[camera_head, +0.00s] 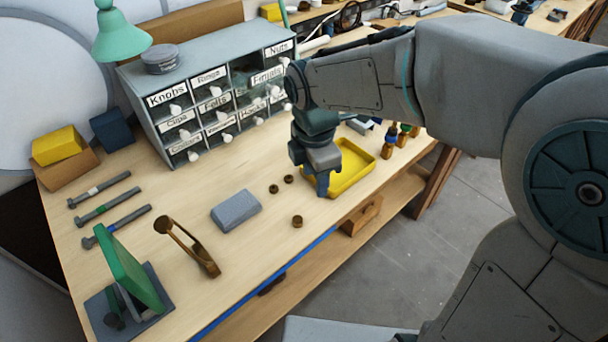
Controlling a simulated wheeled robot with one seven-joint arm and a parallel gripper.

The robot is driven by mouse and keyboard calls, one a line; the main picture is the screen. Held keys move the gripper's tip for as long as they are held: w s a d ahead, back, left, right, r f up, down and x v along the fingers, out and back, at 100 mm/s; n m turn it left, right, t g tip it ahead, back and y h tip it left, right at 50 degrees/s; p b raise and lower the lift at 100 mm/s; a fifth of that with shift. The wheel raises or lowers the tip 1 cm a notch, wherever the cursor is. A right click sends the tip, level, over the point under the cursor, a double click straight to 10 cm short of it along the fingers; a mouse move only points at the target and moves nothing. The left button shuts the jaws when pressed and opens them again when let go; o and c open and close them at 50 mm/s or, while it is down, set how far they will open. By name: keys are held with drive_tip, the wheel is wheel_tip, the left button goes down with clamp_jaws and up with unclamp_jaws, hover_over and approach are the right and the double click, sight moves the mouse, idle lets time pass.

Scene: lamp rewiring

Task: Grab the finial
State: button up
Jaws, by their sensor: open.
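Three small dark brass-coloured pieces lie on the wooden bench: one piece (273,189), a second piece (289,179) and a nearer third piece (297,221). They are too small to tell which, if any, is the finial. A drawer label reading Finials (266,76) shows on the grey drawer cabinet (150,115). My gripper (322,187) points down, open, right of the small pieces and beside the yellow tray (352,172), part of which it hides. I see nothing between the fingers, though the gap is mostly hidden from this side.
A grey block (236,210) and a brown bracket-like part (188,247) lie left of the small pieces. Several small bottles (388,145) stand right of the tray. A green-and-grey stand (128,275) is at the near left. The blue-trimmed bench edge (270,276) runs along the front.

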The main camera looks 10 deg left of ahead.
drive_tip(key=a+n, duration=0.3)
hover_over(298, 219)
drive_tip(key=shift+n+g, duration=0.3)
drive_tip(key=f, duration=0.5)
drive_tip(key=w+f, duration=0.1)
drive_tip(key=f, duration=0.2)
drive_tip(key=shift+f, duration=0.15)
drive_tip(key=f, duration=0.2)
drive_tip(key=s+f, duration=0.1)
drive_tip(key=f, duration=0.1)
drive_tip(key=shift+f, duration=0.8)
clamp_jaws()
drive_tip(key=shift+r, duration=0.1)
